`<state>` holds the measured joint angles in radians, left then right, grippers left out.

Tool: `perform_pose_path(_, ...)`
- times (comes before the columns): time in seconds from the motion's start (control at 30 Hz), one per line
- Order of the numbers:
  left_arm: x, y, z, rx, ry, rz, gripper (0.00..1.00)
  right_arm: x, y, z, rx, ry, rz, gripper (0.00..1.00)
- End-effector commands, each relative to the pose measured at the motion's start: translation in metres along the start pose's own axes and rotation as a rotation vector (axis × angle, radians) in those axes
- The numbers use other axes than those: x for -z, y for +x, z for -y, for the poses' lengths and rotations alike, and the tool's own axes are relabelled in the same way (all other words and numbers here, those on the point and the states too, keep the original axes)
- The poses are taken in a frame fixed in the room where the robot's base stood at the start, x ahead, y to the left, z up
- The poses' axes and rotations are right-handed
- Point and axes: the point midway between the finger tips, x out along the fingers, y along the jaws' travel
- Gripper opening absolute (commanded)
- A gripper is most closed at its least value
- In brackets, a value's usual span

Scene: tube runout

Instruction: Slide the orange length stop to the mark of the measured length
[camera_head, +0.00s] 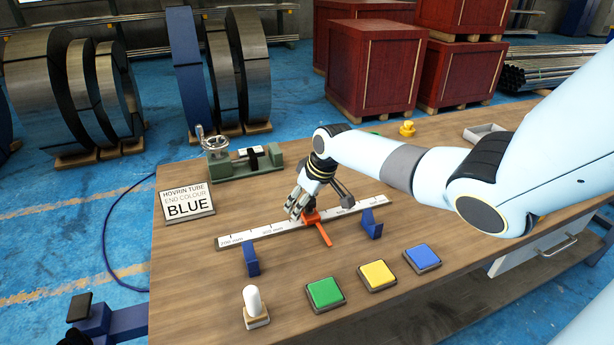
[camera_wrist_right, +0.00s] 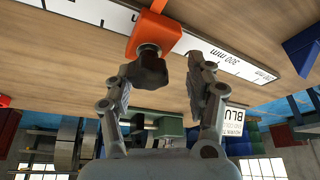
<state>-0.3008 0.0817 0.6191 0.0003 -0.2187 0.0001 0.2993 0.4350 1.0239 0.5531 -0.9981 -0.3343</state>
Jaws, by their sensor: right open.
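The orange length stop (camera_head: 326,236) sits on the white ruler (camera_head: 240,238), near its middle. In the right wrist view the stop (camera_wrist_right: 149,35) has a dark knob (camera_wrist_right: 149,70) facing the gripper. My right gripper (camera_head: 296,207) is at the stop's far side, beside the ruler. In the right wrist view its fingers (camera_wrist_right: 164,82) are open, with the knob between them, closer to the left finger; I cannot tell whether they touch. The ruler (camera_wrist_right: 225,58) reads 300 mm just right of the stop there. My left gripper is not in view.
Two blue supports (camera_head: 252,261) (camera_head: 370,224) stand near the ruler. Green (camera_head: 325,292), yellow (camera_head: 378,274) and blue (camera_head: 422,257) pads and a white-topped switch (camera_head: 254,304) lie in front. A sign (camera_head: 188,204) reads "HOVRIN TUBE END COLOUR BLUE". A green vise-like device (camera_head: 240,162) stands behind.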

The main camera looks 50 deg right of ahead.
Motion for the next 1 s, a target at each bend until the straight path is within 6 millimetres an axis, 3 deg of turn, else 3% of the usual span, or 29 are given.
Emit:
perform_pose_path(0.17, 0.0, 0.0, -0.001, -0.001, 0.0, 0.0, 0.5, 0.0, -0.02, -0.001, -0.003, -0.004, -0.002, 0.55)
perform_pose_path(0.6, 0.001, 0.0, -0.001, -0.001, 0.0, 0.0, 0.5, -0.002, -0.104, -0.001, -0.001, -0.002, 0.003, 0.55)
perform_pose_path(0.8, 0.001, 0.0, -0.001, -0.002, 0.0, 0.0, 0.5, -0.003, -0.117, 0.001, 0.002, 0.001, 0.005, 0.55)
perform_pose_path(1.0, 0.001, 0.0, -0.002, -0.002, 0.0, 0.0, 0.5, -0.003, -0.117, 0.001, 0.002, 0.002, 0.005, 0.55)
